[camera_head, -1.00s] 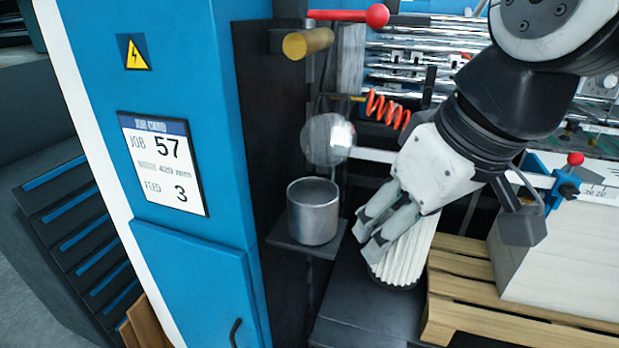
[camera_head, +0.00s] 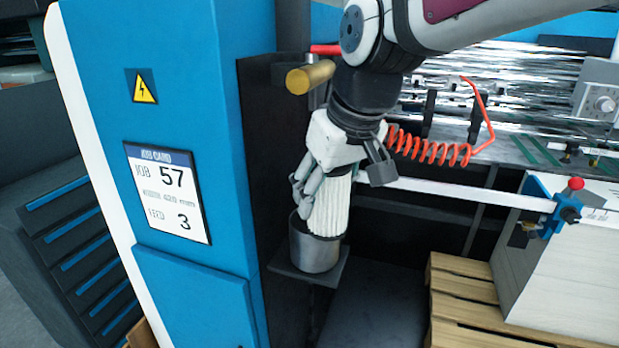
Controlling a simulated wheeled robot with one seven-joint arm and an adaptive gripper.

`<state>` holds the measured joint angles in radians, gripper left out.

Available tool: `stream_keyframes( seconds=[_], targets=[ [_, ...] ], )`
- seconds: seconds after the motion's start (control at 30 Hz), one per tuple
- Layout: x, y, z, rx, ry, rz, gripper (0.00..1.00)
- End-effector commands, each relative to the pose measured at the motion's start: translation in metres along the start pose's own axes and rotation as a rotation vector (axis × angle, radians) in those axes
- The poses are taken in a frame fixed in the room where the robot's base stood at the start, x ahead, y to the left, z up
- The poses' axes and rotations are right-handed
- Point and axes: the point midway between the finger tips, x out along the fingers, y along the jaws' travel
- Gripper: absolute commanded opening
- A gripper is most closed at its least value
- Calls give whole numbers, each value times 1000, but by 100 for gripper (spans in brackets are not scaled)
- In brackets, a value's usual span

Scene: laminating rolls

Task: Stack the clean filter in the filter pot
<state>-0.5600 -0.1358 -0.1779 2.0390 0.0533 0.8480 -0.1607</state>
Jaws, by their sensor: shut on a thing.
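The clean filter (camera_head: 331,208) is a white pleated cylinder, slightly tilted. My gripper (camera_head: 304,208) is shut on it near its upper part, with the fingers at its left side. The filter pot (camera_head: 314,253) is a grey metal cup on a small dark shelf (camera_head: 335,272) beside the blue cabinet. The filter's lower end is at the pot's mouth and appears to be inside the rim. The pot's front wall hides the filter's bottom, so I cannot tell how deep it sits.
The blue cabinet (camera_head: 190,95) with a job card (camera_head: 168,192) stands left of the pot. A brass cylinder (camera_head: 310,75) and red-ended lever are above. A coiled red hose (camera_head: 430,148) hangs right of my wrist. A pallet (camera_head: 465,300) with a pale stack (camera_head: 560,260) is at right.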

Motion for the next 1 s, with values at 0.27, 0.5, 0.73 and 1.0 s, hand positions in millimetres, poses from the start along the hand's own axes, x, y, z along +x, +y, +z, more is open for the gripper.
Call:
stream_keyframes(
  seconds=[0.27,0.5,0.73,1.0],
  targets=[
    [14,-2,-32,-2,-2,0,23],
    [28,-1,-26,0,0,0,23],
    [28,-1,-26,0,0,0,23],
    [36,-1,-23,0,-1,0,23]
  ],
)
